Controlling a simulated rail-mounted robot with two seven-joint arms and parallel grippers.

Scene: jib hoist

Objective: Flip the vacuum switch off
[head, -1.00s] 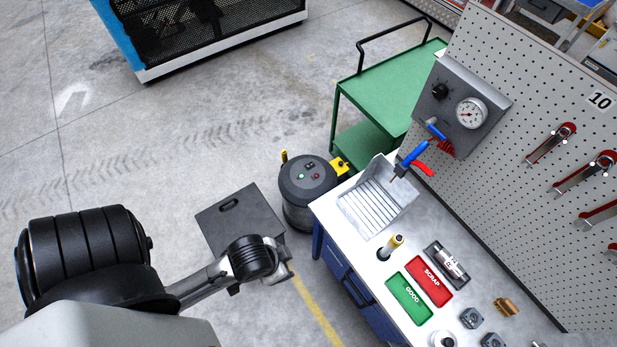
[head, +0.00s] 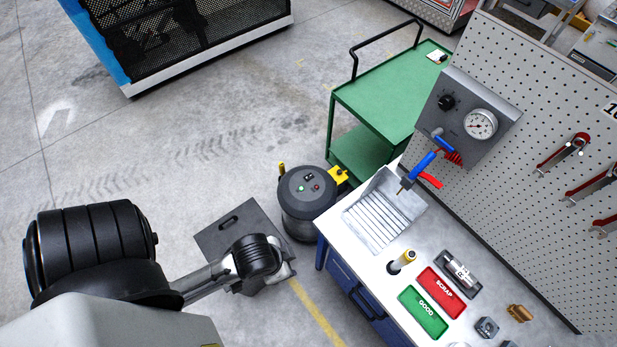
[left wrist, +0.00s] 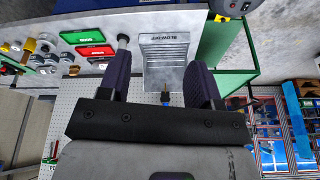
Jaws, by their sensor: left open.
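The vacuum (head: 303,213) is a dark grey drum on the floor, beside the left end of the workbench. Its round top carries a small black switch (head: 308,177), a green light and a red light. I cannot tell the switch's position. Part of the vacuum's top also shows at the upper right corner of the left wrist view (left wrist: 230,7). My left gripper (left wrist: 160,62) is open, its two dark fingers apart with nothing held between them. In the head view its end is largely hidden by my wrist, below the vacuum and apart from it. My right gripper is in neither view.
The workbench (head: 342,232) carries a metal tray (head: 372,222), a blue air gun, a red scrap tray and a green good tray. A green cart (head: 385,95) stands behind the vacuum. A pegboard rises at the right. Floor left of the vacuum is open.

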